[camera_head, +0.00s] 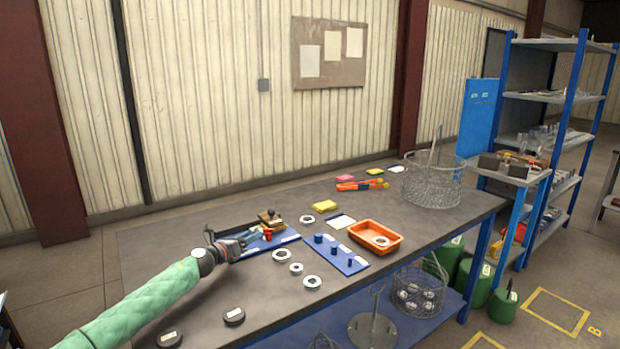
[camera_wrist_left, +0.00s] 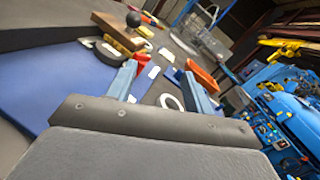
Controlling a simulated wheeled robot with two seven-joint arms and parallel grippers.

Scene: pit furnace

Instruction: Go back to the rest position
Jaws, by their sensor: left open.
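My left gripper (camera_head: 247,239) reaches in from the left, on a green-sleeved arm, low over the left part of the grey workbench (camera_head: 215,295). Its fingers are beside a blue board (camera_head: 276,245) bearing a wooden block with a black knob (camera_head: 270,218) and a small red piece. In the left wrist view the two fingers (camera_wrist_left: 160,85) stand apart with nothing held between them. The wooden block (camera_wrist_left: 118,32) shows beyond the left finger, and the blue board (camera_wrist_left: 45,85) lies to the left. My right gripper is not in view.
Several metal rings (camera_head: 282,256) lie near the arm. A blue peg board (camera_head: 338,262), an orange tray (camera_head: 375,227) and a wire basket (camera_head: 432,184) stand farther right. Black discs (camera_head: 234,316) lie near the front edge. A blue shelf rack (camera_head: 548,130) stands beyond the bench.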

